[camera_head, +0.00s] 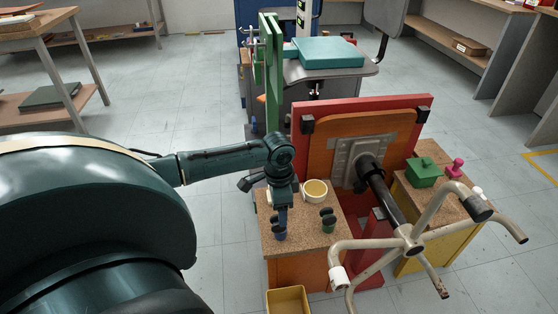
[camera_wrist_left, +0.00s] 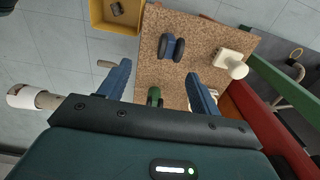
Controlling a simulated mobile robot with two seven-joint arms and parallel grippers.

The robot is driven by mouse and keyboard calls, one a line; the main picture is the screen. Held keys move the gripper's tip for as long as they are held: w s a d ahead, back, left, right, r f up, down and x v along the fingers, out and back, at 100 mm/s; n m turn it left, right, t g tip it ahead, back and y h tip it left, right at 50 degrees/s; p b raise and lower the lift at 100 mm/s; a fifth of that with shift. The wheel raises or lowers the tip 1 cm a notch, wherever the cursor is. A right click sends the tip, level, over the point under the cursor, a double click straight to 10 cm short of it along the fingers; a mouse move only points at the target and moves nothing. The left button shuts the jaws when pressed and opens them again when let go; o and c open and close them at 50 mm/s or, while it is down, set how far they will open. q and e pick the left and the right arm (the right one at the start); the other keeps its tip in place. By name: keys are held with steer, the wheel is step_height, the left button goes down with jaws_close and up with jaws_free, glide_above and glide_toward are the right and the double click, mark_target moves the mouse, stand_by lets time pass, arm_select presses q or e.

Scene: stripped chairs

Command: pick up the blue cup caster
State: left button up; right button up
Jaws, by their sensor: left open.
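The blue caster (camera_head: 280,232), with dark wheels, stands near the left front of the cork-topped cabinet (camera_head: 300,242). In the left wrist view the blue caster (camera_wrist_left: 171,48) lies beyond the fingertips, slightly right of the middle of the gap. My left gripper (camera_head: 283,203) hangs over the cabinet top, just above and behind the blue caster. In the wrist view its fingers (camera_wrist_left: 158,70) are apart, with nothing held. A green caster (camera_head: 328,220) stands to the right; the wrist view shows it low between the fingers (camera_wrist_left: 154,97). My right gripper is out of view.
A white caster (camera_wrist_left: 235,65) is near the cabinet edge. A yellow bin (camera_head: 288,300) is in front. A tilted chair with a metal base (camera_head: 412,240) and a red panel (camera_head: 425,103) crowd the right.

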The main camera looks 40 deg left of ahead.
mark_target(277, 220)
arm_select(q)
steer(key=shift+w+a+f, duration=0.2)
steer(key=shift+a+f, duration=0.15)
steer(key=shift+a, duration=0.35)
steer(key=shift+a+f+b, duration=0.2)
steer(key=shift+f+b, duration=0.05)
steer(key=shift+b, duration=0.15)
step_height(277, 220, down, 6)
steer(key=shift+d+r+b, duration=0.1)
steer(key=shift+b, duration=1.15)
steer(key=shift+f, duration=0.55)
steer(key=f+b, duration=0.2)
steer(key=f, duration=0.1)
steer(key=f+b, duration=0.1)
steer(key=f, duration=0.1)
steer(key=shift+w+d, duration=0.1)
steer(key=shift+w, duration=0.15)
steer(key=shift+f, duration=0.2)
steer(key=shift+r, duration=0.1)
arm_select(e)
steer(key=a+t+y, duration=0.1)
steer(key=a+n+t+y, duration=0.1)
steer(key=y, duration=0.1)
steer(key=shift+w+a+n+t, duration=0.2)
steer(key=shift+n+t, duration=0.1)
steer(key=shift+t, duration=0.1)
arm_select(q)
steer(key=shift+c, duration=0.4)
steer(key=c, duration=1)
